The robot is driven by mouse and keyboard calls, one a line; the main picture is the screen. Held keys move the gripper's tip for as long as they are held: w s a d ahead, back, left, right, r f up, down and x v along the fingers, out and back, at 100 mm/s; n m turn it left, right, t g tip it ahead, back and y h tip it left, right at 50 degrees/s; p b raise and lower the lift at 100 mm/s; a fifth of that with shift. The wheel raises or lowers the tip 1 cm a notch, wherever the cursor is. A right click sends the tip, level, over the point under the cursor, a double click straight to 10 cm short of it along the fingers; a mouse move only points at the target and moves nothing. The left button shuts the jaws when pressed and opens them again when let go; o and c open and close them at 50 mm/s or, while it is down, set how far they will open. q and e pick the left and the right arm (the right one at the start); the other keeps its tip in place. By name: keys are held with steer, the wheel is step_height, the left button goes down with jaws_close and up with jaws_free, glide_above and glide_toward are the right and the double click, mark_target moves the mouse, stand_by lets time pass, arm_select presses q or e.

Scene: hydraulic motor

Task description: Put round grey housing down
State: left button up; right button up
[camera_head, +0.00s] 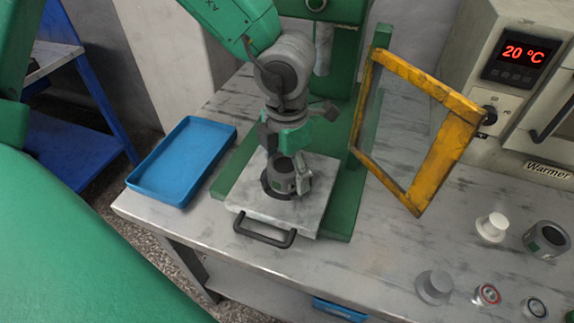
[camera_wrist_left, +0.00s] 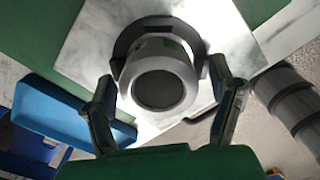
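The round grey housing (camera_head: 284,180) stands upright over a dark ring (camera_head: 267,186) on the pale plate (camera_head: 250,198) of the green press-like stand. My left gripper (camera_head: 288,165) is right above the housing, with a finger down beside its right side. In the left wrist view the housing (camera_wrist_left: 158,84) shows its dark round opening between my two spread fingers (camera_wrist_left: 163,80). A narrow gap seems to show at the right finger; contact on the left is unclear. The housing's underside is hidden. My right gripper is in neither view.
A blue tray (camera_head: 183,161) lies left of the stand. A yellow-framed clear guard (camera_head: 437,150) stands open at its right. A warmer (camera_head: 519,85) reading 20 °C is at the back right. Several round parts, including a white one (camera_head: 492,227) and a grey one (camera_head: 434,287), lie at the right.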

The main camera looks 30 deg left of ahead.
mark_target(286, 165)
arm_select(q)
steer(key=shift+r, duration=0.15)
step_height(286, 165, up, 12)
steer(key=p, duration=0.3)
stand_by(0.4)
